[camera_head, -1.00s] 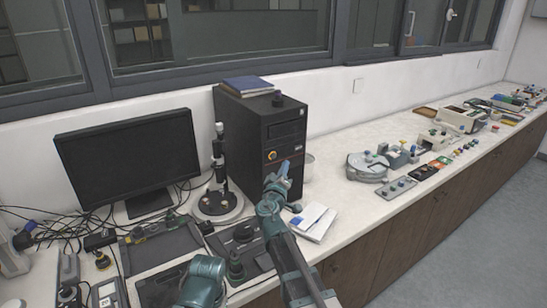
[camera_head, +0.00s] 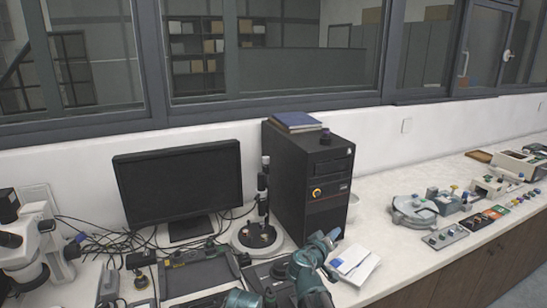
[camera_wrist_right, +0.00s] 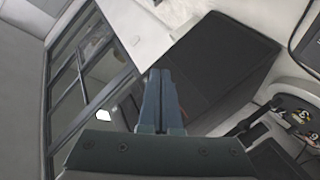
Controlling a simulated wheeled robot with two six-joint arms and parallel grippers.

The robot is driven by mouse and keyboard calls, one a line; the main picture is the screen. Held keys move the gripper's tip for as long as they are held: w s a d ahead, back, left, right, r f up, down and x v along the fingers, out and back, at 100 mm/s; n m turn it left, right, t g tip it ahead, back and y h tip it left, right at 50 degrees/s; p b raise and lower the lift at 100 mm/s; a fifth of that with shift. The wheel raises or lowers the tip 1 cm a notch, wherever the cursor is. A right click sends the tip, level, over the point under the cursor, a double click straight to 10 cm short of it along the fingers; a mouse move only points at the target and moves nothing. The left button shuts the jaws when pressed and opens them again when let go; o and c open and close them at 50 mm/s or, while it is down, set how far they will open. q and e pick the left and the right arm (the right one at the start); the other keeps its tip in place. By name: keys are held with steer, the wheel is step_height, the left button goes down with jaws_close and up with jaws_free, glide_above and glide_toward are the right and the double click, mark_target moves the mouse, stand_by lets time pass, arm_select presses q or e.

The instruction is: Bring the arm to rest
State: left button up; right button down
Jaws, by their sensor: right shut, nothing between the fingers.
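My right gripper (camera_head: 330,238) is raised over the bench, in front of the black tower-like cabinet (camera_head: 292,180) in the head view. It is shut and empty. In the right wrist view its two fingers (camera_wrist_right: 158,92) lie together with nothing between them, in front of the cabinet's dark surface (camera_wrist_right: 215,65). Part of my teal arm shows at the bottom edge of the head view. My left gripper is not in view.
A black monitor (camera_head: 178,185) stands left of the cabinet, with a small microscope-like stand (camera_head: 262,205) between them. White papers (camera_head: 355,262) lie right of the gripper. Instruments (camera_head: 420,208) line the bench at right. Cables and a white microscope (camera_head: 30,245) are at left.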

steer(key=s+a+f+g+y, duration=0.1)
steer(key=s+a+f+g, duration=0.1)
steer(key=s+f, duration=0.2)
steer(key=s+a+f+g+y, duration=0.1)
steer(key=s+f+g, duration=0.1)
steer(key=s+f, duration=0.1)
steer(key=s+a+f+g+y, duration=0.1)
steer(key=s+a+f+g, duration=0.1)
steer(key=s+f, duration=0.2)
steer(key=shift+s+a+f+m+g, duration=0.15)
steer(key=shift+s+f, duration=0.05)
steer(key=shift+s, duration=0.2)
steer(key=shift+s+a+f+m+g, duration=0.15)
steer(key=shift+s, duration=0.2)
steer(key=s+a+f+n+g+y, duration=0.1)
steer(key=s+a+f+g+y, duration=0.1)
steer(key=s+a, duration=0.3)
steer(key=s+a+f+n+g+y, duration=0.2)
steer(key=s+a, duration=0.4)
steer(key=s, duration=0.4)
step_height(320, 180, down, 2)
steer(key=shift+s+a+g+y, duration=0.15)
steer(key=shift+s+g+y, duration=0.2)
steer(key=shift+g+y, duration=0.55)
